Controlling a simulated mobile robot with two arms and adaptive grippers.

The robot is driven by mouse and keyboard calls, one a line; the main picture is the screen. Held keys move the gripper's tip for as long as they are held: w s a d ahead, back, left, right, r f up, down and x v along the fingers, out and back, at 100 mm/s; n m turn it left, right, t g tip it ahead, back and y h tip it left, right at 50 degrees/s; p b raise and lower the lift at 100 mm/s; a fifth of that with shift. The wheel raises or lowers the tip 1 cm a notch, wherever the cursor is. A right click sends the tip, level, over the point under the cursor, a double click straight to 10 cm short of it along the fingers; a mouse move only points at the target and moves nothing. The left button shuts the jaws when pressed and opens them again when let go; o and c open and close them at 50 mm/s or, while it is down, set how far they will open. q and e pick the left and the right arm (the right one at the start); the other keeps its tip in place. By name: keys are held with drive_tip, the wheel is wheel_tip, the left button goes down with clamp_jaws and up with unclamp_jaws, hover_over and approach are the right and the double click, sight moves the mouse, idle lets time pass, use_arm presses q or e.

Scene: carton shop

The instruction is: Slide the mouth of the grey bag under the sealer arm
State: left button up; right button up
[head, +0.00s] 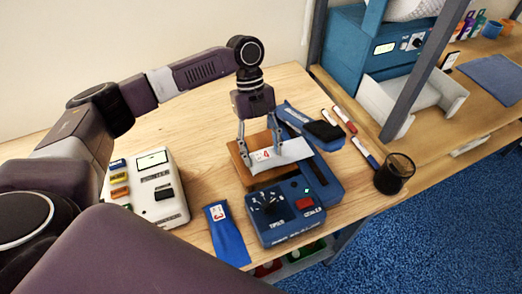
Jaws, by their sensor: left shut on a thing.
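The grey bag (289,150), with a white label bearing a red 4, lies over a brown block (240,167). My left gripper (260,149) points down with its fingers on either side of the bag, shut on it. The blue sealer (284,215) has a dial and red button at its front and a long bed (325,186) behind. The sealer arm (300,117), blue with a black part, shows beyond the bag. The bag's right end reaches over the sealer bed; I cannot tell whether it is under the arm. My right gripper is out of view.
A blue bag (226,241) lies at the table's front edge. A white device (158,193) with coloured tabs stands left. Markers (344,120) and a black cup (394,174) are at the right. A shelf post (412,75) rises behind the cup. Bare wood lies behind the block.

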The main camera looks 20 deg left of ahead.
use_arm(q)
drive_tip(key=shift+f+p, duration=0.1)
drive_tip(key=shift+p, duration=0.2)
idle(0.4)
drive_tip(key=o, duration=1.2)
drive_tip(key=shift+o, duration=0.2)
drive_tip(key=shift+s+a+r+p, duration=0.15)
drive_tip(key=shift+r+p, duration=0.85)
drive_tip(key=shift+p, duration=0.1)
drive_tip(key=shift+s+a+r+p, duration=0.15)
drive_tip(key=shift+s+r+p, duration=0.05)
drive_tip(key=shift+r+p, duration=0.85)
drive_tip(key=shift+s+a+r+p, duration=0.15)
drive_tip(key=shift+r+p, duration=0.8)
drive_tip(key=shift+p, duration=0.2)
